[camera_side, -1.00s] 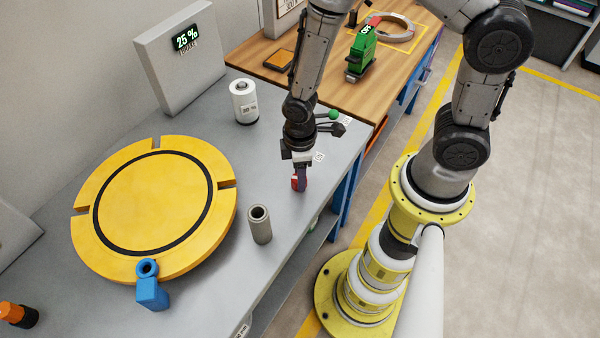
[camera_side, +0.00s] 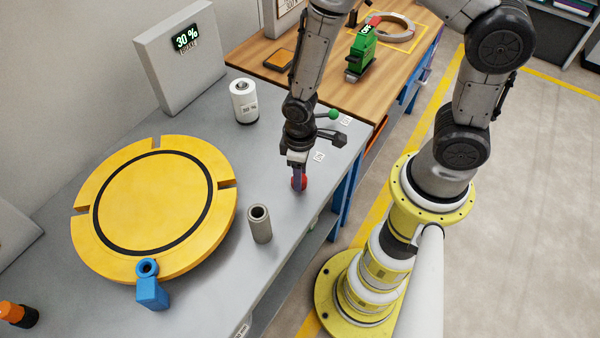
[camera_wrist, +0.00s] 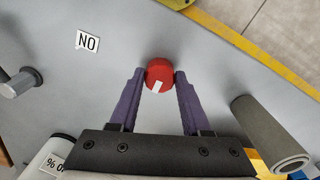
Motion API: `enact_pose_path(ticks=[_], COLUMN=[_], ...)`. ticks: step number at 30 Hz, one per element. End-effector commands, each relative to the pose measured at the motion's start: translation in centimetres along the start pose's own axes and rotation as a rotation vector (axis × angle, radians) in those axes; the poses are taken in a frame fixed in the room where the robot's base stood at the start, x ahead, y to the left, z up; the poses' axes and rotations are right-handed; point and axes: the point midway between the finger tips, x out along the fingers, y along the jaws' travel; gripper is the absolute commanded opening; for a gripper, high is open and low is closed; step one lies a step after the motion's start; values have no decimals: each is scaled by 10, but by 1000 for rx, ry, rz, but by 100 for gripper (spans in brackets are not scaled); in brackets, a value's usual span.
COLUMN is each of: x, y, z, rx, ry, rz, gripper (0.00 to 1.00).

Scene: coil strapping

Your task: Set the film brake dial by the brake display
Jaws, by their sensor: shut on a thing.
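The film brake dial is a small red knob (camera_side: 299,184) on the grey bench, below my gripper (camera_side: 298,181) in the side view. In the wrist view, the red dial (camera_wrist: 159,73) with a white mark sits between my gripper's two purple fingers (camera_wrist: 158,82). The fingers are shut on its sides. The white mark points down and slightly left in that view. The brake display (camera_side: 186,38) on the grey panel reads 30 % in green-white digits, with smaller text under it that I cannot read.
A yellow turntable (camera_side: 90,190), a grey tube (camera_side: 260,225), a blue ring-topped part (camera_side: 152,290) and a white cylinder (camera_side: 243,102) stand on the bench. A green-knobbed lever (camera_side: 333,114) is close behind my gripper. A "NO" label (camera_wrist: 88,41) lies near the dial.

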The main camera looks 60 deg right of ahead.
Motion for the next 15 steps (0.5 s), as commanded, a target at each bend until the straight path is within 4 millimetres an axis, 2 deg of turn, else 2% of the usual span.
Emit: enact_pose_path(ticks=[2,3,6,7,15], x=[-1,-1,-1,-1,-1], y=[0,0,0,0,0], z=[0,0,0,0,0], rx=[-1,-1,-1,-2,-2], ry=[0,0,0,0,0], rz=[0,0,0,0,0], gripper=[0,55,73,78,78])
